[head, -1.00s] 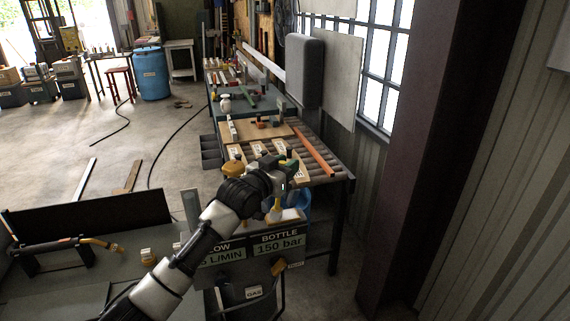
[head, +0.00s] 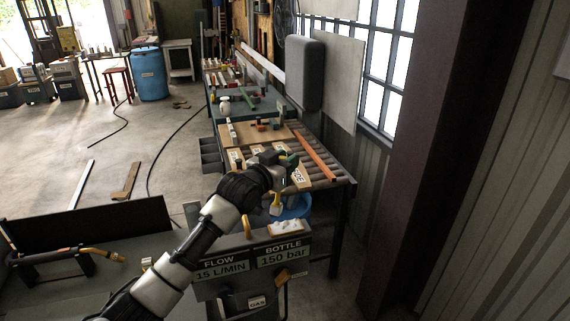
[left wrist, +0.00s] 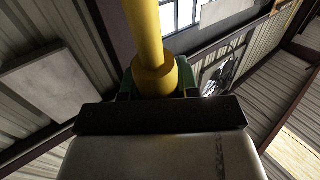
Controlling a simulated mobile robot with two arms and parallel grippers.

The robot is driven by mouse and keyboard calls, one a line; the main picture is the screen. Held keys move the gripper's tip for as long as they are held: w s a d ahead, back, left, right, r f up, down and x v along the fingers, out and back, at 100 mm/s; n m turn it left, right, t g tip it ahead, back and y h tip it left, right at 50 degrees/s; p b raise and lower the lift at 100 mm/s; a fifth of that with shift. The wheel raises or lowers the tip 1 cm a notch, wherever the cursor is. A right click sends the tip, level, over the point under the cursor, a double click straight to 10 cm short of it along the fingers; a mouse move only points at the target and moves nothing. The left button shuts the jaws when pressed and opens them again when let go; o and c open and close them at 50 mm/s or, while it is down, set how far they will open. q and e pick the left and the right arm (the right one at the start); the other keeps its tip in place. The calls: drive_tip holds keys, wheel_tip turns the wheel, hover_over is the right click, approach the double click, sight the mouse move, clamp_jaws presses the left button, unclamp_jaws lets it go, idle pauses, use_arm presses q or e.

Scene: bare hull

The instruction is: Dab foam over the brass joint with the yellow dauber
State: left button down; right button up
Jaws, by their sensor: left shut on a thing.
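My left gripper (head: 287,163) is shut on the yellow dauber and holds it above the gas box. The dauber's lower end (head: 276,206) hangs below the gripper, beside the blue bucket in the picture. In the left wrist view its yellow handle (left wrist: 147,35) stands between the green finger pads. A curved brass-coloured piece (head: 248,229) rises from the box top, left of the dauber's end; I cannot tell whether it is the brass joint. I cannot make out foam for certain. My right gripper is not in view.
The gas box (head: 240,283) carries flow and bottle signs, with a white item (head: 285,228) on top. A blue bucket (head: 298,206) is behind it. A roller bench (head: 325,181) with several parts stands beyond. A torch (head: 97,253) lies at left.

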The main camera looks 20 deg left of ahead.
use_arm(q)
drive_tip(key=shift+s+d+r+p, duration=0.1)
drive_tip(key=shift+r+p, duration=0.2)
drive_tip(key=shift+r, duration=0.3)
drive_tip(key=shift+s+d+r+p, duration=0.1)
drive_tip(key=shift+r+p, duration=0.15)
drive_tip(key=shift+r, duration=0.35)
drive_tip(key=shift+a+r+p, duration=0.1)
drive_tip(key=shift+r+p, duration=0.2)
drive_tip(key=shift+r, duration=0.05)
drive_tip(key=shift+w+a+r, duration=0.15)
drive_tip(key=shift+w+r, duration=0.05)
drive_tip(key=shift+r, duration=0.35)
drive_tip(key=shift+s+r+p, duration=0.1)
drive_tip(key=shift+r+p, duration=0.2)
drive_tip(key=shift+r, duration=0.15)
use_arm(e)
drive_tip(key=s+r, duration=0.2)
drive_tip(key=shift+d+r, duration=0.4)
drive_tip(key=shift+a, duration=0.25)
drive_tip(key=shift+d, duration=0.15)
